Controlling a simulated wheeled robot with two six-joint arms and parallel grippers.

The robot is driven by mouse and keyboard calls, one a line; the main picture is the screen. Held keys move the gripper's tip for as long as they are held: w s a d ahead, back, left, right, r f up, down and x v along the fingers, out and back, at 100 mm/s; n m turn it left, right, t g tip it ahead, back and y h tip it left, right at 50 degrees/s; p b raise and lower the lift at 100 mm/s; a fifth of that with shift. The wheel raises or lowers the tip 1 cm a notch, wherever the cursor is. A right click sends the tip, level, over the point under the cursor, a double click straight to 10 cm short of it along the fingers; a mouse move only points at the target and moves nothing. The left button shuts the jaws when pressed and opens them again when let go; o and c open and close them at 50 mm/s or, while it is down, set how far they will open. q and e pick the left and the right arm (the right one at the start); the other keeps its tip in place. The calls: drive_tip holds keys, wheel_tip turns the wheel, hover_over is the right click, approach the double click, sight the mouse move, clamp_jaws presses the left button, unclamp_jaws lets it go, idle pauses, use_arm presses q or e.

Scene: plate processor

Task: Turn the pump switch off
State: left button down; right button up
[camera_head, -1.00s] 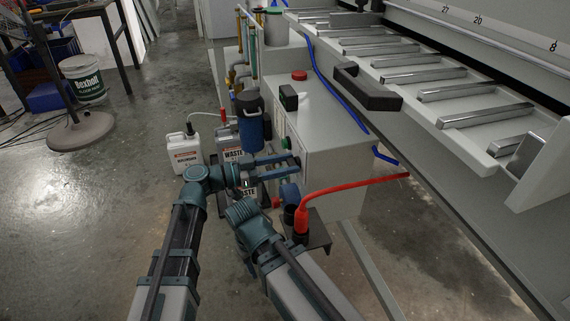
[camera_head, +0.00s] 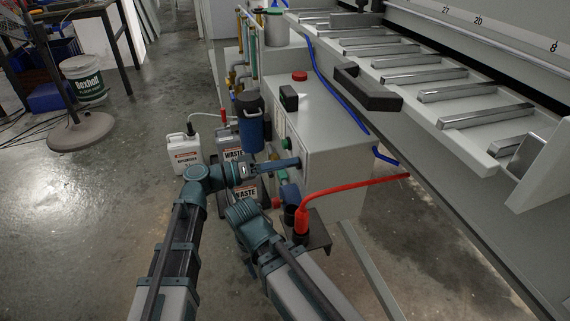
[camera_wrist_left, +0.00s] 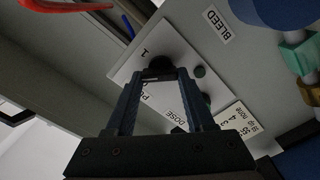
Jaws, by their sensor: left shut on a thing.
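My left gripper (camera_head: 298,162) reaches to the front panel of the grey machine cabinet (camera_head: 325,160). In the left wrist view, its two blue fingers (camera_wrist_left: 162,76) are closed around a dark switch knob (camera_wrist_left: 158,65) on a white label plate (camera_wrist_left: 126,70). The plate shows a "1" and partly hidden letters starting with "P". The fingers and my wrist hide part of the plate, so the knob's exact angle is hard to tell. In the head view the knob is hidden behind the fingertips. My right gripper is not visible.
A green button (camera_head: 287,143) is above the gripper. A red hose (camera_head: 350,189) passes to the right.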

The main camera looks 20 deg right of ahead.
use_arm(q)
drive_tip(key=shift+w+f+n, duration=0.1)
drive_tip(key=shift+n, duration=1.9)
drive_tip(key=shift+w+f+n, duration=0.1)
drive_tip(key=shift+n, duration=2.2)
drive_tip(key=shift+c, duration=1.3)
unclamp_jaws()
drive_tip(key=shift+a, duration=0.1)
drive_tip(key=a, duration=1.3)
drive_tip(key=shift+s+a, duration=0.3)
drive_tip(key=shift+a, duration=0.05)
